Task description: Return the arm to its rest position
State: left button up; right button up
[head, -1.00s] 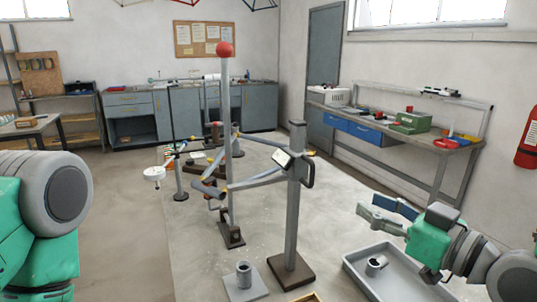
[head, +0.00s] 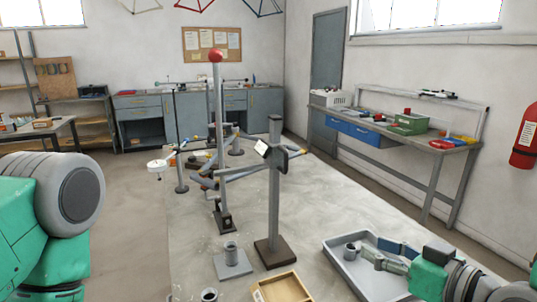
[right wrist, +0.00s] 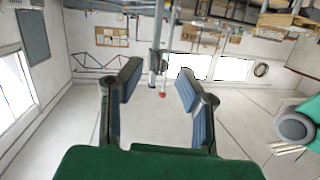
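My right arm with its green gripper (head: 384,251) comes in from the lower right in the head view. Its fingers overlap the grey tray (head: 340,262) in the picture; whether they touch it I cannot tell. In the right wrist view the gripper (right wrist: 158,84) is open, with its two blue-padded fingers apart and nothing between them. My left arm shows only as a green and grey link at the left edge. The left gripper is out of view.
A frame with a grey post (head: 274,195) and a red-topped post (head: 216,130) stands on the pale table. A grey cup (head: 351,250) is in the tray. A workbench (head: 440,142) stands at the right wall.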

jog(key=s+d+f+m+g+h, duration=0.15)
jog(key=s+f, duration=0.25)
jog(key=f, duration=0.4)
jog(key=s+d+f+m+g+h, duration=0.1)
jog(key=s+d+f+g+h, duration=0.2)
jog(key=f, duration=0.4)
jog(key=s+f+m+g, duration=0.1)
jog(key=s+f+g, duration=0.2)
jog(key=s+f, duration=0.35)
jog(key=s+d+f+m+g+h, duration=0.1)
jog(key=s+d+f+g+h, duration=0.15)
jog(key=s+f, duration=0.45)
jog(key=s+d+f+m+g+h, duration=0.1)
jog(key=s+d+f+g, duration=0.3)
jog(key=s, duration=0.5)
pick_arm(q)
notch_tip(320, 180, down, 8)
jog(key=b, duration=0.8)
pick_arm(e)
notch_tip(320, 180, down, 8)
jog(key=w+a+t, duration=0.1)
jog(key=w+a, duration=0.1)
jog(key=shift+w+f+n, duration=0.2)
jog(key=shift+w+n, duration=0.1)
jog(key=shift+n, duration=0.05)
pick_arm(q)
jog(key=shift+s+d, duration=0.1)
